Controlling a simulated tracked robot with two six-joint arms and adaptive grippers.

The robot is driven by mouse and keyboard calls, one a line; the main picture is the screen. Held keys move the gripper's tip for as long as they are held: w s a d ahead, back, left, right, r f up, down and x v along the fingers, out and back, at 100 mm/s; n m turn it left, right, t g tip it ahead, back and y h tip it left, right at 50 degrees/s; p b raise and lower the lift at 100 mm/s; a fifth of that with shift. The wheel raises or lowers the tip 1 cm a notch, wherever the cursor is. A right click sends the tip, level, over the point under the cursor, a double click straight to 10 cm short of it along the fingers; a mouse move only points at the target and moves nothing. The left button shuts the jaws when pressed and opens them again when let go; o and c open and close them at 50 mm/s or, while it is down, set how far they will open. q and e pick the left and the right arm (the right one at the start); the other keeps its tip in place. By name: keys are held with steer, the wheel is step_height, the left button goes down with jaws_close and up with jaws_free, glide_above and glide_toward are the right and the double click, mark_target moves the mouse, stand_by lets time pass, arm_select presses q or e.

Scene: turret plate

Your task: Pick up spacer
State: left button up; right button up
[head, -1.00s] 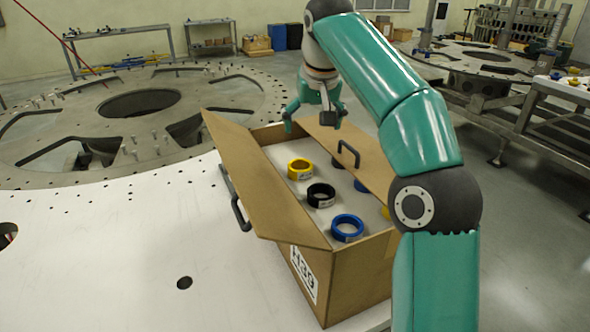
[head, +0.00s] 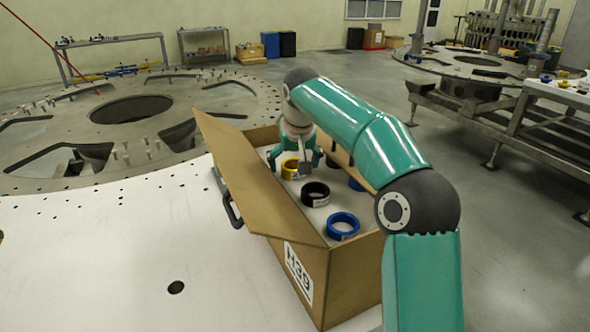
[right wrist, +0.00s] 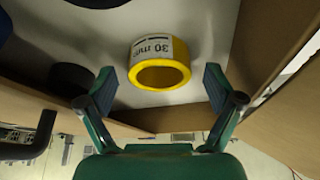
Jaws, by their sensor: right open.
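A yellow spacer ring (head: 290,170) with a white label stands in the far part of an open cardboard box (head: 345,272). In the right wrist view the yellow spacer (right wrist: 160,75) reads "30 mm". My right gripper (head: 296,160) is open inside the box, at the yellow spacer. In the wrist view its fingertips (right wrist: 161,84) lie to either side of the ring, with gaps visible on both sides. A black spacer (head: 315,194) and a blue spacer (head: 343,226) stand nearer in the same row. My arm hides part of the box's right side. My left gripper is not seen.
The box's left flap (head: 245,180) leans outward; a black handle (right wrist: 28,140) shows on the left in the wrist view. A dark ring (right wrist: 72,79) is left of the yellow one. The white table (head: 110,250) is clear at left. A large metal turret plate (head: 50,145) lies behind.

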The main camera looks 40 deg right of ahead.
steer(key=shift+w+d+f, duration=0.1)
steer(key=shift+f, duration=0.1)
steer(key=c, duration=1.3)
steer(key=shift+r, duration=0.1)
